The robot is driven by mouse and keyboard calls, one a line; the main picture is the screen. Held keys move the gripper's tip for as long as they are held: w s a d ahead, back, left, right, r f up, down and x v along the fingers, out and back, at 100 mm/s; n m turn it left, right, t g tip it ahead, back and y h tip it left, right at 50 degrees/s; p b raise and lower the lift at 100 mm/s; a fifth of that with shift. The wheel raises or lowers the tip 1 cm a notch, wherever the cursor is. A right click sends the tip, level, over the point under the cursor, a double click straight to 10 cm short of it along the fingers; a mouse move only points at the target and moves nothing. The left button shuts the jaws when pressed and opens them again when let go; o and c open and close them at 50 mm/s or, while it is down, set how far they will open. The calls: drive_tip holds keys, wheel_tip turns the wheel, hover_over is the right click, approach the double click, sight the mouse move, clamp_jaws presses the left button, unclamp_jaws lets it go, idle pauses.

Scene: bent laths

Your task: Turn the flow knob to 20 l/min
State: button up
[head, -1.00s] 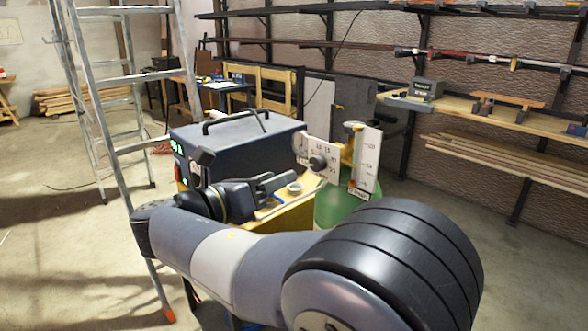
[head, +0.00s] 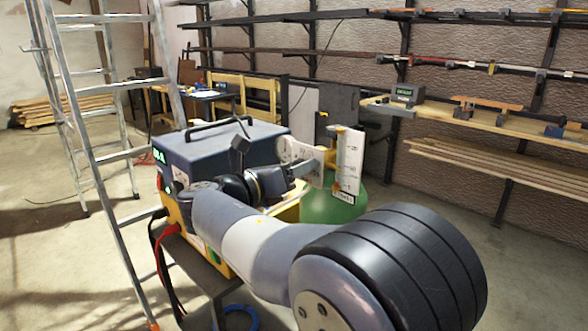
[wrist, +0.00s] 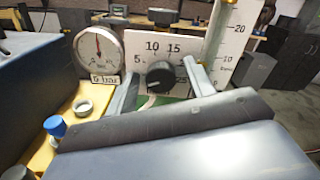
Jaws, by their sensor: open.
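The black round flow knob (wrist: 160,76) sits on a white dial plate (wrist: 178,50) marked 5, 10 and 15 in the wrist view. I cannot clearly tell which number its mark points to. My gripper (wrist: 160,84) is open, with one finger on each side of the knob in the picture; contact does not show. A white upright flow scale (wrist: 232,45) with 10 and 20 stands to the right of the dial. In the head view my gripper (head: 303,168) is in front of the dial plate (head: 298,149) and hides the knob. The flow scale (head: 348,160) stands just right of it.
A round gauge (wrist: 98,52) is left of the dial. A green cylinder (head: 330,207) stands below the scale. A dark machine (head: 225,150) with a handle is behind my wrist. A ladder (head: 85,130) stands left, and a shelf (head: 480,120) runs along the right wall.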

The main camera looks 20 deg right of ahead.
drive_tip(key=c, duration=0.9)
drive_tip(key=shift+c, duration=0.2)
drive_tip(key=shift+m, duration=0.4)
drive_tip(key=shift+s+f+m+b, duration=0.15)
drive_tip(key=shift+m+b, duration=3.2)
drive_tip(key=shift+m, duration=2.45)
drive_tip(key=shift+w+f+m+b, duration=0.1)
drive_tip(key=shift+m+b, duration=3.2)
drive_tip(key=shift+m, duration=2.5)
drive_tip(key=shift+s+f+m+b, duration=0.15)
drive_tip(key=shift+m+b, duration=3.2)
drive_tip(key=shift+m, duration=2.45)
drive_tip(key=shift+w, duration=0.1)
